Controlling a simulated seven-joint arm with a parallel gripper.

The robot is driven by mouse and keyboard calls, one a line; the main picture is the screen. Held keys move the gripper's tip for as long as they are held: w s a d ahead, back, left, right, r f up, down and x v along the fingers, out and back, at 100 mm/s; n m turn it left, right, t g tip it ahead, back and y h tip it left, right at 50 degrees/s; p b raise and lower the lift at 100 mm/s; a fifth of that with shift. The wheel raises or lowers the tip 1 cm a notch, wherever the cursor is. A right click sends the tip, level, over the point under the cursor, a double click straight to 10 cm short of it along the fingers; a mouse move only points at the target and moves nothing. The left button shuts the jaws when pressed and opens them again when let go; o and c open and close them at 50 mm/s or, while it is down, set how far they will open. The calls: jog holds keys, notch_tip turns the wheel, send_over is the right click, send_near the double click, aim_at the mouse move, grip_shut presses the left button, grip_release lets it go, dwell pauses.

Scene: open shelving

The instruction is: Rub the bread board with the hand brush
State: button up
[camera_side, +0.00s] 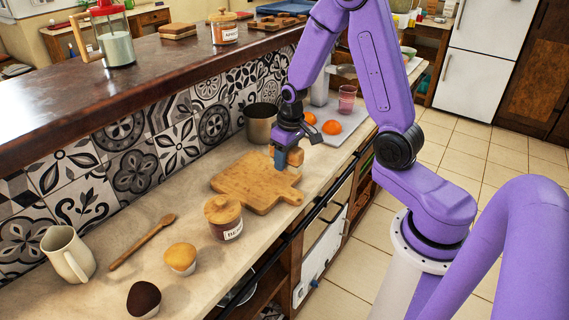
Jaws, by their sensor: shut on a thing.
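The bread board (245,182) is a light wooden board with a short handle, lying flat on the counter in the side view. My gripper (287,152) is above the board's far right edge, pointing down. It is shut on the hand brush (295,157), a small wooden block shape partly hidden by the fingers. I cannot tell whether the brush touches the board or hangs just above it.
A lidded jar (224,220) stands close to the board's near edge. A metal pot (261,124) and a pale tray (340,126) with oranges are behind. A wooden spoon (143,241), a cream jug (68,254) and two muffins (181,259) are on the left.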

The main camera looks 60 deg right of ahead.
jog(key=shift+r, duration=2.15)
jog(key=s+d+r, duration=0.3)
jog(key=s+d, duration=0.3)
jog(key=s, duration=0.4)
jog(key=w+d+f, duration=0.2)
jog(key=w+f, duration=0.1)
jog(key=w, duration=0.1)
jog(key=w+d+f, duration=0.2)
jog(key=w+f, duration=0.1)
jog(key=w, duration=0.1)
jog(key=w+d+f, duration=0.2)
jog(key=w+f, duration=0.1)
jog(key=w, duration=0.1)
jog(key=shift+w+f, duration=0.1)
jog(key=shift+f, duration=0.05)
jog(key=shift+w+f, duration=0.15)
jog(key=shift+f, duration=0.05)
jog(key=shift+w+d+f, duration=0.1)
jog(key=shift+w+f, duration=0.05)
jog(key=shift+f, duration=1.5)
